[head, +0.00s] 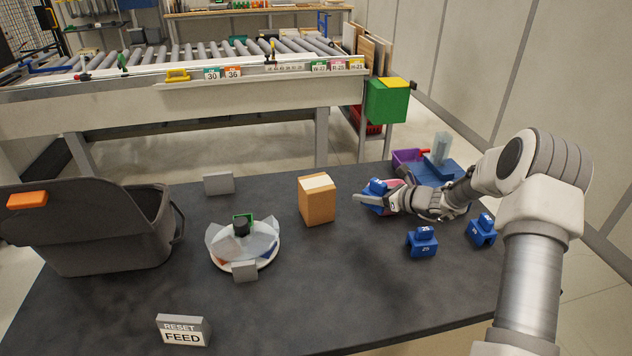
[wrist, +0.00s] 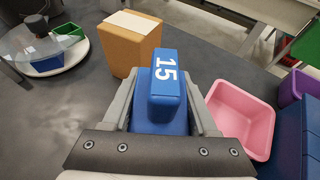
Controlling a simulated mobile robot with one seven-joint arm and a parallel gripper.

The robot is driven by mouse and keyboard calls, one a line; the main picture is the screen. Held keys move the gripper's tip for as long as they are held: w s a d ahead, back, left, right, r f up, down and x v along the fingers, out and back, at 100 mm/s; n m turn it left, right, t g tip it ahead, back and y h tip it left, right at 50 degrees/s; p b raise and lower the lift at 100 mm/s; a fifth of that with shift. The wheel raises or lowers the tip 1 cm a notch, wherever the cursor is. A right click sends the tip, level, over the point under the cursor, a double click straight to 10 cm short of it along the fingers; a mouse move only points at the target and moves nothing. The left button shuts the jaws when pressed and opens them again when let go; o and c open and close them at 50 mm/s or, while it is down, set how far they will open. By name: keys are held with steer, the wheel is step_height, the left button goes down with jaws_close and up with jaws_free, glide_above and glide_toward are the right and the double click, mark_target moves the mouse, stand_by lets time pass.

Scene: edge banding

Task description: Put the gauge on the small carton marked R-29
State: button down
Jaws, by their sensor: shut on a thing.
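My gripper (head: 374,201) is shut on a blue gauge (head: 377,186) at the right of the dark table. In the wrist view the gauge (wrist: 167,92) sits between both fingers, with a white 15 on its top. A brown carton (head: 317,205) stands upright left of the gripper, with a pale label on top. In the wrist view the carton (wrist: 128,48) is just beyond the gauge and to its left. I cannot read R-29 on it. Two other blue gauges (head: 422,242) (head: 482,231) stand on the table in front of my arm, their numbers too small to read.
A pink bin (wrist: 240,120) lies right of the gripper. A purple bin (head: 406,157) and blue stand (head: 448,172) are behind. A covered round tray (head: 243,245), grey tub (head: 80,235) and RESET FEED block (head: 183,330) are left. The front middle is clear.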

steer(key=w+a+r+m+t+h, duration=0.2)
steer(key=w+a+r, duration=0.3)
steer(key=w+r, duration=0.75)
steer(key=b, duration=0.4)
glide_above(311, 177)
step_height(311, 177, down, 6)
steer(key=shift+f, duration=0.25)
steer(key=shift+s+f+b, duration=0.1)
steer(key=shift+f+b, duration=0.25)
steer(key=shift+f, duration=1.6)
steer(key=shift+f, duration=0.1)
steer(key=shift+c, duration=0.9)
jaws_free()
